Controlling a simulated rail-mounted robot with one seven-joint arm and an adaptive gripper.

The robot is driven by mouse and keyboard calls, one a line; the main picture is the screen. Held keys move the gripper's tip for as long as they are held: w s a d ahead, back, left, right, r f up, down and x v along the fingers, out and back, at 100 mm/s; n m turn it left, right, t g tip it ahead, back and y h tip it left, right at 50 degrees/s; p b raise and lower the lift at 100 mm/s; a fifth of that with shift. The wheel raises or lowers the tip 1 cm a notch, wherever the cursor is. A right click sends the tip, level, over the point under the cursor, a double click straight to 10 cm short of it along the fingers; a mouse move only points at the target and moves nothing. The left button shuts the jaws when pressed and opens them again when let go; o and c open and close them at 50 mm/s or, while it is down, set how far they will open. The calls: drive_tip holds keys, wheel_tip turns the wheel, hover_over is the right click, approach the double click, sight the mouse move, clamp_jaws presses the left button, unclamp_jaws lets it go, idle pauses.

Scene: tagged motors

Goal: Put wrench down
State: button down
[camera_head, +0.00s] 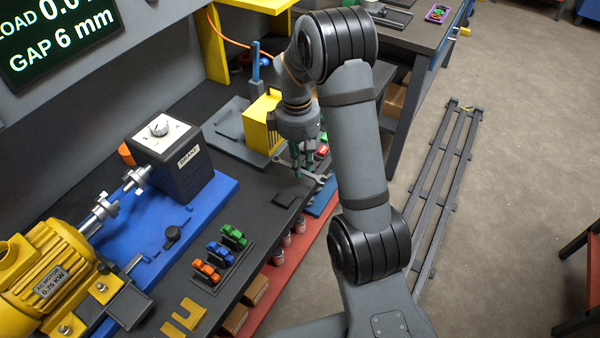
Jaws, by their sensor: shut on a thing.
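My gripper (302,163) points down over the far right part of the dark workbench. It is shut on a grey metal wrench (317,180), which sticks out to both sides of the fingers. One open jaw of the wrench shows to the lower right of the fingers. The middle of the wrench is hidden by the fingers. I cannot tell whether the wrench touches the bench or hangs just above it.
A yellow ribbed block (259,122) stands behind my gripper. A red-topped part (322,152) is close on its right. A grey brake box (172,158) on a blue plate and a yellow motor (42,270) stand at left. Small coloured clips (220,253) sit at the front.

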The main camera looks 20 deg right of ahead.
sight(300, 182)
drive_tip(key=shift+a+f, duration=0.1)
drive_tip(key=shift+f, duration=1.95)
drive_tip(key=shift+f, duration=0.25)
drive_tip(key=c, duration=1.6)
unclamp_jaws()
drive_tip(key=shift+c, duration=0.2)
drive_tip(key=shift+r, duration=0.15)
drive_tip(key=r, duration=0.8)
drive_tip(key=r+p, duration=0.1)
drive_tip(key=r, duration=0.3)
drive_tip(key=shift+w+a+r, duration=0.1)
drive_tip(key=shift+w+a, duration=0.1)
drive_tip(key=shift+w, duration=0.1)
drive_tip(key=shift+o, duration=1)
